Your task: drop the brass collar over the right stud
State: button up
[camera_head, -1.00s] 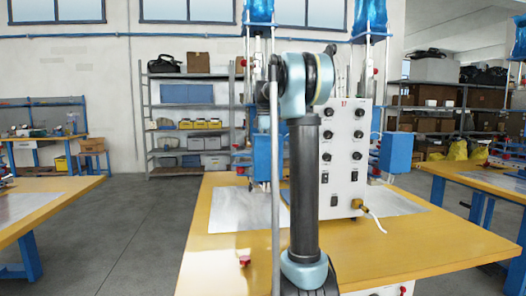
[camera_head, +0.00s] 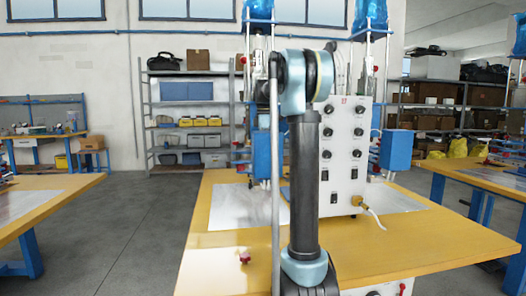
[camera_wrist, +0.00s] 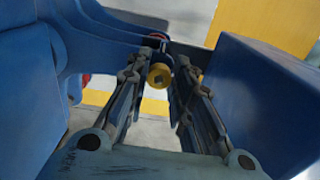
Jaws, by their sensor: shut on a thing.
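In the wrist view, my gripper (camera_wrist: 164,66) reaches forward between blue machine parts, its two fingers close together at the tips. A round brass piece with a dark middle, which looks like the brass collar (camera_wrist: 159,76), shows between the fingertips, and the fingers are shut on it. Part of it and its underside are hidden. A second small yellow-brass bit shows beside the right finger; I cannot tell what it is. I cannot make out the right stud in either view. In the head view, my arm hides my gripper and the collar.
Blue machine parts stand close on the left (camera_wrist: 28,85) and right (camera_wrist: 255,95) of my gripper. In the head view, a white control box (camera_head: 345,150) with knobs stands on the yellow table (camera_head: 420,245). A red knob (camera_head: 244,258) sits near the table's left side; the front right is clear.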

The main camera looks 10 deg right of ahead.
jog(key=shift+f, duration=0.3)
dwell(0.5)
jog(key=o, duration=1.4)
jog(key=shift+o, duration=0.2)
notch_tip(320, 180, up, 7)
dwell(0.4)
